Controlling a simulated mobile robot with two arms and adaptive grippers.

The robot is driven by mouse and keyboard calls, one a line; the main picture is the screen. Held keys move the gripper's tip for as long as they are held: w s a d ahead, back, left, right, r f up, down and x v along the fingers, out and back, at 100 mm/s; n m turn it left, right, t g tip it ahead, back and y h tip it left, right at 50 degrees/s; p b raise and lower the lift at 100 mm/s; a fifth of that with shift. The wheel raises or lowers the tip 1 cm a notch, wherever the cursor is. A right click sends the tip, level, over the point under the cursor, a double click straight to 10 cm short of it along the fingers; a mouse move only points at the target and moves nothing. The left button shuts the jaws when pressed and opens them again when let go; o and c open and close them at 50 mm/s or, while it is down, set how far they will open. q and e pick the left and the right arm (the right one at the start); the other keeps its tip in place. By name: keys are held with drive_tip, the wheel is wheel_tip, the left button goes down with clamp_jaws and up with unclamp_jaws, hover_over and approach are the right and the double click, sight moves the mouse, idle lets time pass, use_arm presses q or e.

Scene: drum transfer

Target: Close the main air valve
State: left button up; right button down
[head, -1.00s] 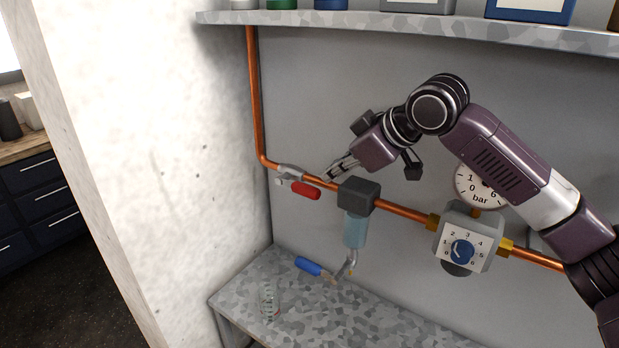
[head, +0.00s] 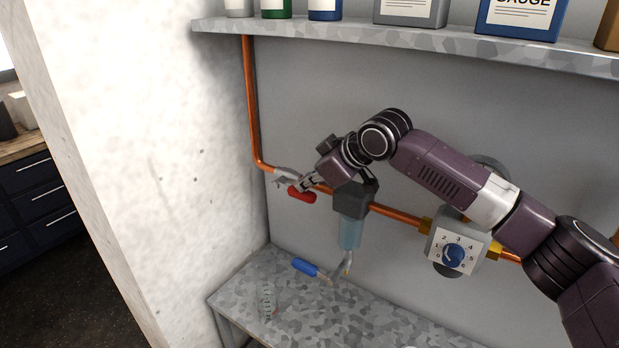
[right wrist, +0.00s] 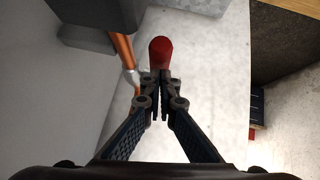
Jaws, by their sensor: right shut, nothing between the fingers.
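The valve with a red lever handle (head: 301,195) sits on the copper pipe at the left of the panel, just past the pipe's bend. The lever runs roughly along the pipe, and its red grip also shows in the right wrist view (right wrist: 160,52). My right gripper (head: 306,183) is at the red grip, its fingertips right beside it in the head view. In the right wrist view the fingertips (right wrist: 160,80) are together, with the red grip just beyond them. Whether they touch it I cannot tell. My left gripper is not in view.
A filter with a dark head and blue bowl (head: 350,232) hangs right of the valve. A regulator with a blue dial (head: 453,254) is farther right. A blue-handled tool (head: 306,267) and a clear glass (head: 267,300) are on the lower bench. A shelf (head: 400,38) of containers runs above.

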sight(311, 199)
drive_tip(key=shift+s+f+b, duration=0.1)
drive_tip(key=shift+f+b, duration=0.3)
drive_tip(key=shift+b, duration=0.05)
drive_tip(key=f+t+y+b, duration=0.1)
drive_tip(key=b, duration=0.2)
drive_tip(key=f+t+y+b, duration=0.1)
drive_tip(key=f+y+b, duration=0.1)
drive_tip(key=b, duration=0.1)
drive_tip(key=shift+s+d+f, duration=0.2)
drive_tip(key=shift+d+f, duration=0.1)
drive_tip(key=shift+d, duration=0.1)
drive_tip(key=shift+t, duration=0.3)
drive_tip(key=shift+r+y+b, duration=0.1)
drive_tip(key=shift+y+b, duration=0.2)
drive_tip(key=shift+b, duration=0.05)
drive_tip(key=shift+r, duration=0.15)
